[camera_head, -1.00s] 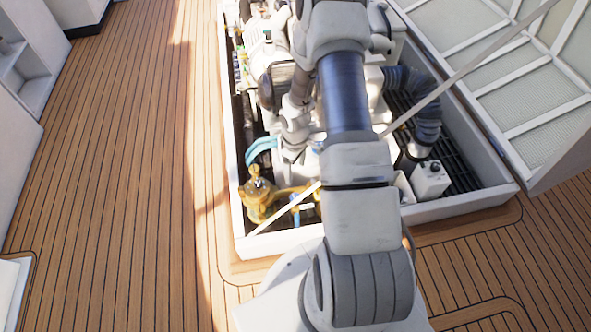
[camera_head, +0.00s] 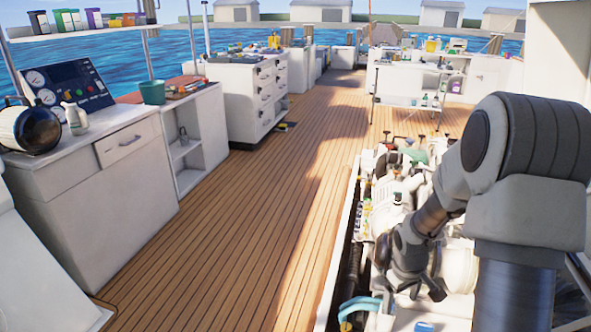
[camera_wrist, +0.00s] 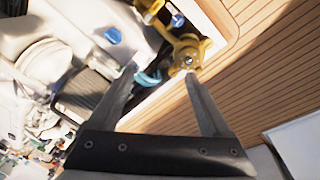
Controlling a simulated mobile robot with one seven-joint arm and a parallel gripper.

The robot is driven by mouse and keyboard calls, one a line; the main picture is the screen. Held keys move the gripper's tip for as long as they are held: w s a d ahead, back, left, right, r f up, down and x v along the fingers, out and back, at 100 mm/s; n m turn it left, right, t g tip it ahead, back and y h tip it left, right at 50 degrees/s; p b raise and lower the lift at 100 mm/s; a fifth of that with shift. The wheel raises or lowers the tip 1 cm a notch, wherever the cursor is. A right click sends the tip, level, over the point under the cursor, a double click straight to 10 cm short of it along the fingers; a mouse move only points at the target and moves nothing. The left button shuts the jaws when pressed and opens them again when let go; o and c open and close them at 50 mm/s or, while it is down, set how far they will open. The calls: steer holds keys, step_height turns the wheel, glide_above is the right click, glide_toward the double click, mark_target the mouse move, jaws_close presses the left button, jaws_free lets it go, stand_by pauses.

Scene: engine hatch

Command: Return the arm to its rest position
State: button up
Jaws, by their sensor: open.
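My gripper (camera_wrist: 161,80) shows in the wrist view with its two fingers spread apart and nothing between them. It is above the edge of the engine hatch. A brass fitting (camera_wrist: 187,52) lies beyond the right fingertip, and a light blue hose (camera_wrist: 148,78) shows between the fingers. In the head view my arm reaches over the engine (camera_head: 385,215) at the right and bends downward. The gripper's fingers cannot be made out clearly there.
The wooden deck (camera_head: 235,215) is clear to the left of the hatch. A white counter (camera_head: 100,165) with a gauge panel (camera_head: 68,85) and a green pot (camera_head: 152,90) stands at the left. A drawer cabinet (camera_head: 243,95) and a workbench (camera_head: 480,78) stand farther back.

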step_height(320, 180, up, 10)
steer(key=s+a+m+t, duration=0.1)
steer(key=s+a, duration=0.1)
steer(key=s+a+r+m+t, duration=0.1)
steer(key=s+a+r, duration=0.2)
steer(key=s+r, duration=0.3)
steer(key=s+a+r+m+t+y, duration=0.1)
steer(key=s+a+r, duration=0.2)
steer(key=s+r, duration=0.3)
steer(key=s+a+r+m+t, duration=0.1)
steer(key=s+a+r+t, duration=0.1)
steer(key=s+a+r, duration=0.3)
step_height(320, 180, up, 20)
steer(key=s+d+p, duration=0.1)
steer(key=p, duration=1.9)
steer(key=shift+d+g, duration=0.3)
steer(key=shift+f, duration=0.1)
